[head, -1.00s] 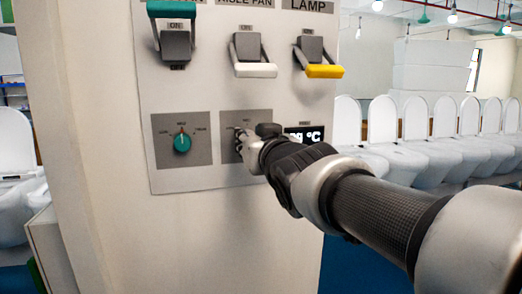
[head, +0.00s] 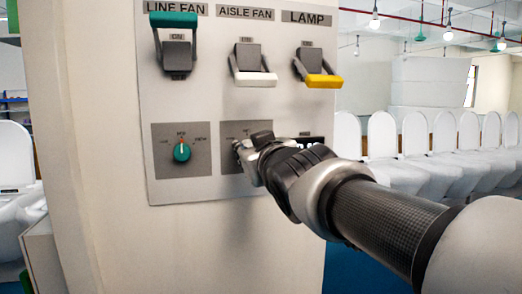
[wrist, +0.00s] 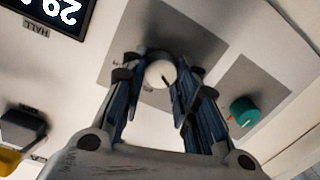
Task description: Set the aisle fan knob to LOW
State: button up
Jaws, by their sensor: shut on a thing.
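The aisle fan knob is a round white knob (wrist: 160,73) with a dark pointer line, on a grey square plate (wrist: 133,38) in the wrist view. My gripper (wrist: 160,88) has one finger on each side of it and is shut on it. In the head view my gripper (head: 243,150) reaches the plate under the AISLE FAN label (head: 245,13) from the right and hides the knob and most of its markings. The knob's setting cannot be read there.
Above are a teal-handled switch (head: 176,45), a white-handled switch (head: 252,70) and a yellow-handled switch (head: 318,75). A display (wrist: 45,12) is beside the plate. White toilets (head: 440,150) stand behind.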

jog(key=o, duration=1.1)
jog(key=shift+c, duration=0.2)
jog(key=v, duration=0.7)
jog(key=shift+s, duration=0.3)
